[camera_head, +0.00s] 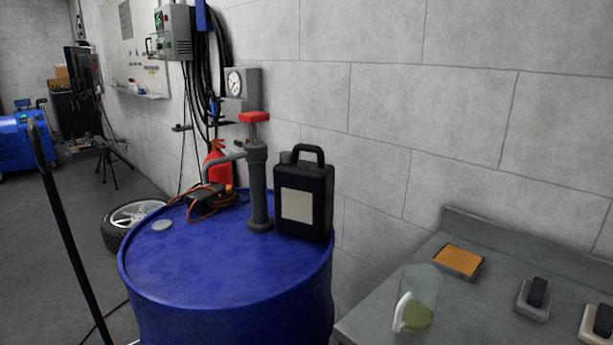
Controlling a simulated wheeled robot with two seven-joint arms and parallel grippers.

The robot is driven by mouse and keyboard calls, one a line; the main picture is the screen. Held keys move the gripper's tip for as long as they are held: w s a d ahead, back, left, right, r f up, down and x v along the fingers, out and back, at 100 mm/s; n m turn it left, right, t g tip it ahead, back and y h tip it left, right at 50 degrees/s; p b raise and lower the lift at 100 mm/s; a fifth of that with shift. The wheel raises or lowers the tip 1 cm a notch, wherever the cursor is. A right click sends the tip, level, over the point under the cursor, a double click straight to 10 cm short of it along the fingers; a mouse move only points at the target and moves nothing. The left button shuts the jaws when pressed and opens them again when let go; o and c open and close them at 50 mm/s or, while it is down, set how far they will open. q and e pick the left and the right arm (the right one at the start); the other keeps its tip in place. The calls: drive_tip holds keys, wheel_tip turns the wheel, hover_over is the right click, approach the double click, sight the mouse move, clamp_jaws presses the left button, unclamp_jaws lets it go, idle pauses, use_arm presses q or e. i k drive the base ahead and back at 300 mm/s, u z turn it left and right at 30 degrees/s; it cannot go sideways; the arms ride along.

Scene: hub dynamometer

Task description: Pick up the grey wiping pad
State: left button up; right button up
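A grey pad with a black block-shaped grip on top (533,309) lies flat on the grey bench (481,290) at the lower right; it looks like the grey wiping pad. A similar but paler, off-white pad (590,328) with a black grip lies to its right, cut off by the picture edge. Neither of my grippers shows in this view, and nothing touches the grey pad.
A clear jug (421,285) with some yellowish liquid and an orange pad in a dark frame (459,259) are also on the bench. A raised back edge runs along the wall. Left stands a blue drum (190,260) with a pump (258,190) and a black canister (303,185).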

sight(534, 300)
drive_tip(key=z, duration=1.5)
